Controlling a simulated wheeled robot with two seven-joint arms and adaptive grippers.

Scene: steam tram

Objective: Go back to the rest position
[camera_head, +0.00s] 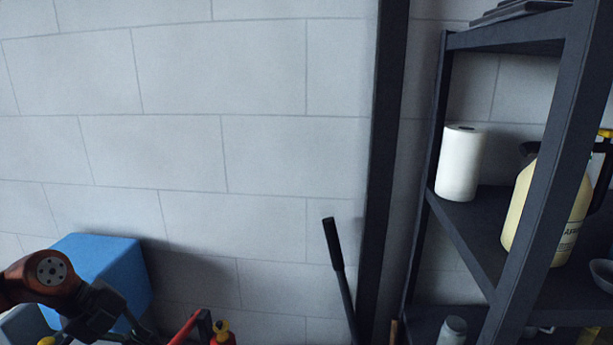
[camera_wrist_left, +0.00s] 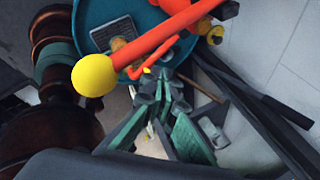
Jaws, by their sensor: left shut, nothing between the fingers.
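My left gripper (camera_wrist_left: 165,85) shows in the left wrist view, its dark fingers with teal sides drawn together and nothing between them. It hangs beside a round teal surface (camera_wrist_left: 88,18), close to a red rod with a yellow ball end (camera_wrist_left: 94,75); I cannot tell whether they touch. In the head view my left arm comes in at the bottom left, in front of a blue box (camera_head: 100,262); its fingertips are not clear there. My right gripper is in neither view.
A dark shelf rack (camera_head: 470,235) on the right holds a white paper roll (camera_head: 459,164) and a pale yellow sprayer (camera_head: 560,215). A black-handled lever (camera_head: 338,262) stands near a dark post (camera_head: 384,150). A red-and-yellow object (camera_head: 222,335) is at the bottom. The pale wall's upper part is bare.

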